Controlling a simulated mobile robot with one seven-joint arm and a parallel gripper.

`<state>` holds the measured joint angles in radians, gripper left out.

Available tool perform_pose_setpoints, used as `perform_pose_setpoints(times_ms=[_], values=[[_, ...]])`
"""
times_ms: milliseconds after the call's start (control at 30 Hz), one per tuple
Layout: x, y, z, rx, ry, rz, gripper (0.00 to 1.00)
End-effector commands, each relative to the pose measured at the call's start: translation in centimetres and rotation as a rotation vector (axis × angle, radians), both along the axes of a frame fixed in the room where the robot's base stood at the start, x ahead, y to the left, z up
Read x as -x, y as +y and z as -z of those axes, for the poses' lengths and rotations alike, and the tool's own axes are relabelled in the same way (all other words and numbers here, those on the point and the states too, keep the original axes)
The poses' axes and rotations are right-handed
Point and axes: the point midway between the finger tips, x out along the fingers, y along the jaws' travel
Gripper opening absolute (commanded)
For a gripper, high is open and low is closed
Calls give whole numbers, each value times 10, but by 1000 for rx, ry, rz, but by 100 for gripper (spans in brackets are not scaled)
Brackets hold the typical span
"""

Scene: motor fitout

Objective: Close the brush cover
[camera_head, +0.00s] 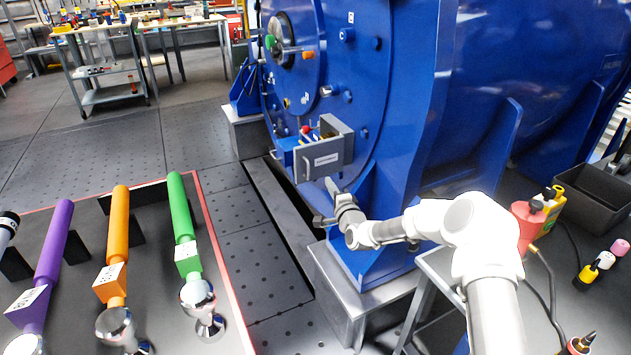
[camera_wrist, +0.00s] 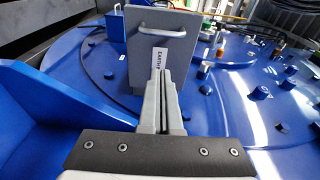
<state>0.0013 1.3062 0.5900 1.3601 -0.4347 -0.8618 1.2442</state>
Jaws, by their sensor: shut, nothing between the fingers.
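The brush cover is a grey hinged panel (camera_head: 325,158) with a handle and a label, on the front face of the big blue motor (camera_head: 400,90). In the head view it stands out from a grey box frame with coloured parts visible behind it, so it looks open. In the wrist view the cover (camera_wrist: 145,65) stands upright ahead, its handle near the top. My gripper (camera_head: 330,182) is shut and empty, just below the cover's lower edge. In the wrist view its fingertips (camera_wrist: 162,78) overlap the cover's lower part. I cannot tell whether they touch it.
A dark table (camera_head: 150,270) with purple, orange and green-handled tools stands at the left. A side table with a black bin (camera_head: 590,200) and bottles is at the right. A blue bracket (camera_wrist: 50,115) is close on the left in the wrist view.

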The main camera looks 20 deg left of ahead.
Motion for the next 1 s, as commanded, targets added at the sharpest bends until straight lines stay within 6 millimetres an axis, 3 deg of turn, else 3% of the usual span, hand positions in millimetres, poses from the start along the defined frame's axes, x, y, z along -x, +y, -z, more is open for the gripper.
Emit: perform_pose_setpoints(times_ms=[233,333,500,1000], values=[[-26,19,3,0,-1,-1,0],[-28,37,4,0,-1,-3,0],[-32,50,2,0,0,0,0],[-33,55,1,1,1,0,0]])
